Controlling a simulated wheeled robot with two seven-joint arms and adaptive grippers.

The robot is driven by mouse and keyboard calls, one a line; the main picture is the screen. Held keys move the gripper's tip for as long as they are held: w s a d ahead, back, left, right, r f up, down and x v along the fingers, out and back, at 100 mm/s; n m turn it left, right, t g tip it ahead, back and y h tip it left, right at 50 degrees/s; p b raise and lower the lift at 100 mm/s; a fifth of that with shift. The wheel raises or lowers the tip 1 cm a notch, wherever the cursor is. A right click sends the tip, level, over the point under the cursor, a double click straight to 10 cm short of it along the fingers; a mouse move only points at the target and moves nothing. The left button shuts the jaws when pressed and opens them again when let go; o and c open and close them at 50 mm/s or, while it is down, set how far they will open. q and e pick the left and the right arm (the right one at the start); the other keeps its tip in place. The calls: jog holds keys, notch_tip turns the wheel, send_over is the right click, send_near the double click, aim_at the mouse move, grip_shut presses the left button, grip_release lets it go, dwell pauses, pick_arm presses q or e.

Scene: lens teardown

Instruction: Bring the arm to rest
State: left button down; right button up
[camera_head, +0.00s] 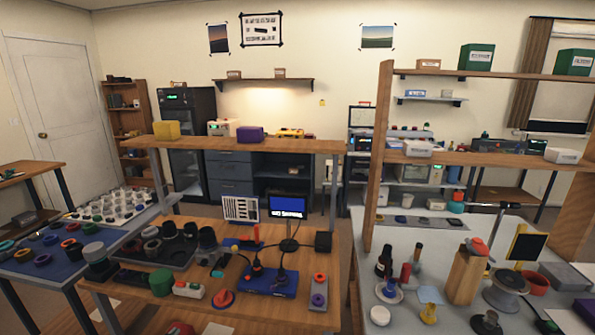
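Neither of my grippers shows in the head view, and no part of an arm can be made out. The task names no object apart from the arm. The wooden workbench (130,290) in front carries a blue device (268,282) with dark cables, a small lit screen (288,207) and a dark tray (180,262) holding several black cylinders. What my grippers hold, if anything, cannot be seen.
A blue-topped table (22,262) with several rings stands at the left. A grey bench (400,262) at the right carries a wooden block (466,277), bottles and a spool-like part (505,290). Raised wooden shelves (250,144) stand behind. A floor gap separates the two benches.

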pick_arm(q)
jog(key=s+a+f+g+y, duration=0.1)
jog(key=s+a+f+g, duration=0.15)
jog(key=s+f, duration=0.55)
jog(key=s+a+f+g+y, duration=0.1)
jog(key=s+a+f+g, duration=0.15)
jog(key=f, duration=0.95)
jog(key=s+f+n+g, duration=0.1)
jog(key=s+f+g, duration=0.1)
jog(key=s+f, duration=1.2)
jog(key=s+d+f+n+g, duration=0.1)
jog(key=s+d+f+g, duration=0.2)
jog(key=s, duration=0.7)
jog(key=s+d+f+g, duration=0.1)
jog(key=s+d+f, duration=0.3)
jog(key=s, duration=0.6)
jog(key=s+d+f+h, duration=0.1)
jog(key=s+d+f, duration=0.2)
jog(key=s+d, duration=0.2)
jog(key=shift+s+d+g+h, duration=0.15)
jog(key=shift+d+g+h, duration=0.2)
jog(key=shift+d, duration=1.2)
